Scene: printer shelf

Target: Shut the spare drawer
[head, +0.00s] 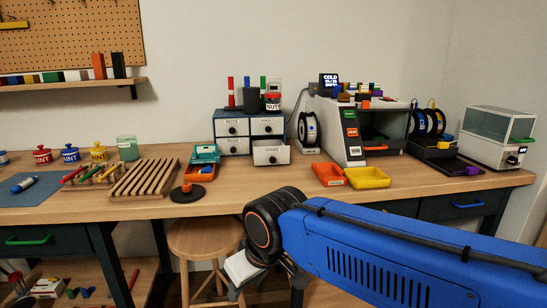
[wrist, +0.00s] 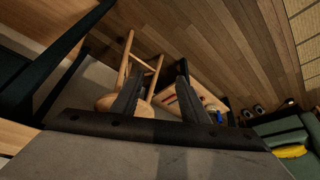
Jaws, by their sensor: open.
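The small drawer cabinet (head: 234,145) stands on the workbench against the wall, with two rows of drawers. Its lower right drawer (head: 271,156), whose small label I take as the spare one, sticks out toward me, with a dark round knob on its white front. The other drawers look shut. My blue arm crosses the lower right of the head view. My gripper is below and in front of the bench edge, well apart from the drawer. In the wrist view my gripper (wrist: 160,75) is open and empty, its two dark fingers apart. The drawer does not show there.
A teal and orange bin stack (head: 203,158) stands left of the open drawer. An orange tray (head: 329,174) and a yellow tray (head: 367,177) lie to its right. A dark disc (head: 188,194) with a knob lies in front. A wooden stool (head: 205,237) stands below the bench.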

